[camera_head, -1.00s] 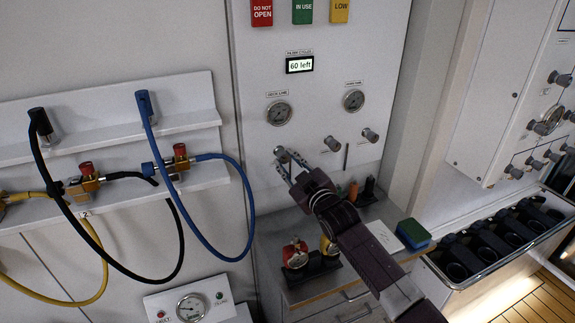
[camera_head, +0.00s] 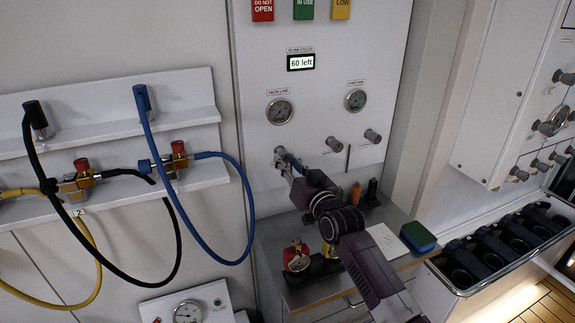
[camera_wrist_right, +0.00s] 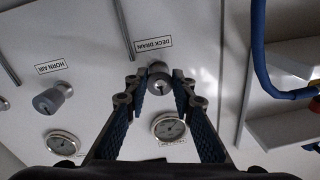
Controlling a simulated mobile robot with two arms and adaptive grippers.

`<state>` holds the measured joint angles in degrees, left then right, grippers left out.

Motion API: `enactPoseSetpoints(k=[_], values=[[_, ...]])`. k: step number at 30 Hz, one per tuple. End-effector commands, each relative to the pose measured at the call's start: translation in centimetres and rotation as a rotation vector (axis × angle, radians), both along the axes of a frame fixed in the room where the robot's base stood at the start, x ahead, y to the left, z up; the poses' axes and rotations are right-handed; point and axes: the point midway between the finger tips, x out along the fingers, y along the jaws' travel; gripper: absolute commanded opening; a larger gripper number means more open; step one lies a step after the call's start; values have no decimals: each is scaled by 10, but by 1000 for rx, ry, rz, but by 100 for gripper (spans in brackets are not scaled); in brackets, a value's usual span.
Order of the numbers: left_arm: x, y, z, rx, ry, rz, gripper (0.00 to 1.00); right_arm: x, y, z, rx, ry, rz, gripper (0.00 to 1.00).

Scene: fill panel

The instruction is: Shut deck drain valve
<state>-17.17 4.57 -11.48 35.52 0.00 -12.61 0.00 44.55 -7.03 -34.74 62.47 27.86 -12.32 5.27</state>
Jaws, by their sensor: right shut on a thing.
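The deck drain valve knob (camera_wrist_right: 158,77) is a grey round knob on the white panel, beside the label "DECK DRAIN" (camera_wrist_right: 153,45) in the right wrist view. In the head view the knob (camera_head: 280,153) shows at the panel's lower left, partly hidden by my fingers. My right gripper (camera_wrist_right: 158,88) has one blue-padded finger on each side of the knob and is shut on it. In the head view the right gripper (camera_head: 288,163) reaches the panel from the lower right. My left gripper is not in view.
The horn air knob (camera_wrist_right: 50,100) and another knob (camera_head: 373,136) sit to the right on the panel. Gauges (camera_head: 279,111) are above. A blue hose (camera_head: 245,190) hangs close on the left. A counter (camera_head: 300,292) with a red-topped fitting (camera_head: 296,257) lies below the arm.

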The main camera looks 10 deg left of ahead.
Motion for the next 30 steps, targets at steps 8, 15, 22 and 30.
enactPoseSetpoints(k=[8, 15, 22, 30], values=[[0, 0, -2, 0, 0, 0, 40, 0, 0, -2, 36, 28, 0, 0], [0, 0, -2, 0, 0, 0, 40, 0, 0, -2, 39, 31, 0, 0], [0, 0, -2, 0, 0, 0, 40, 0, 0, -1, 39, 29, 0, 34], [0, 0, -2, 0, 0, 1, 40, 0, 0, -1, 38, 28, 0, 41]])
